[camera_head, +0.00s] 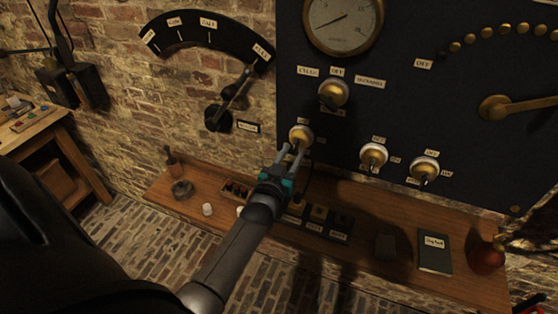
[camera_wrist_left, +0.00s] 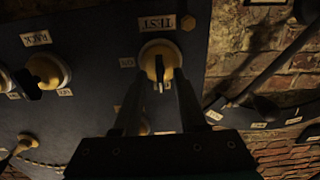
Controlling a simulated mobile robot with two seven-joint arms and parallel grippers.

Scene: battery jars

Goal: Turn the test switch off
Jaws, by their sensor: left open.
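The test switch (camera_head: 301,132) is a round brass and white knob on the dark panel (camera_head: 420,115). In the left wrist view the test switch (camera_wrist_left: 160,58) shows a dark lever with a pale tip, under an upside-down TEST label (camera_wrist_left: 156,22). My left gripper (camera_head: 293,153) reaches up to it from below. In the left wrist view the open fingers (camera_wrist_left: 160,84) stand on either side of the lever; whether they touch it I cannot tell. The small labels beside the knob are too small to read surely. My right gripper does not show.
A knob marked OFF (camera_head: 333,93) sits above, and two similar switches (camera_head: 373,155) (camera_head: 425,168) to the right. A wooden shelf (camera_head: 380,265) below holds small boxes, a dark book (camera_head: 435,253) and a reddish jar (camera_head: 486,257). A lever on an arc scale (camera_head: 235,95) is at left.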

